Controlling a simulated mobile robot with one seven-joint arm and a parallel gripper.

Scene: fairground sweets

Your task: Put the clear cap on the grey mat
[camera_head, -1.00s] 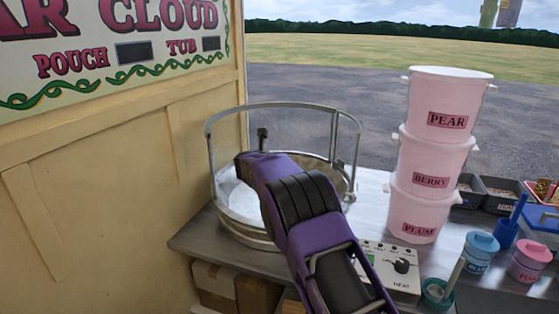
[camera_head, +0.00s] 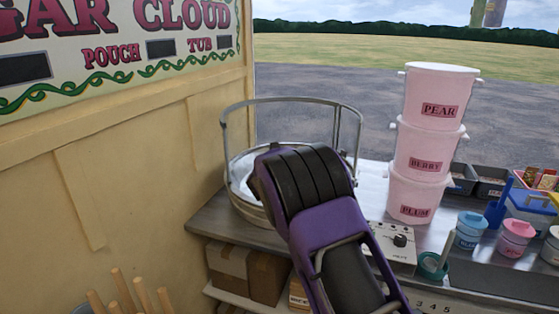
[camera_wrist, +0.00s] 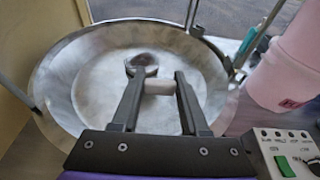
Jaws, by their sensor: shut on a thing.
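My gripper (camera_wrist: 158,88) hangs over the round metal pan (camera_wrist: 60,95), its two fingers closed on a short pale cylindrical piece. This piece (camera_wrist: 158,87) looks like the clear cap, but its outline is too small to be sure. Behind the fingers, a small dark round part (camera_wrist: 142,62) with a pale rim shows near the pan's middle. In the head view my purple arm hides the gripper and much of the pan (camera_head: 250,212). A dark grey flat patch (camera_head: 485,284) on the counter at right may be the grey mat; I cannot tell.
A metal hoop guard (camera_head: 290,99) rises around the pan. Stacked pink buckets (camera_head: 420,165) stand right of it, behind a control box (camera_head: 392,243). A blue tub (camera_head: 470,231), a pink tub (camera_head: 515,238) and a green ring-shaped holder (camera_head: 432,266) crowd the right. Wooden sticks (camera_head: 140,295) stand lower left.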

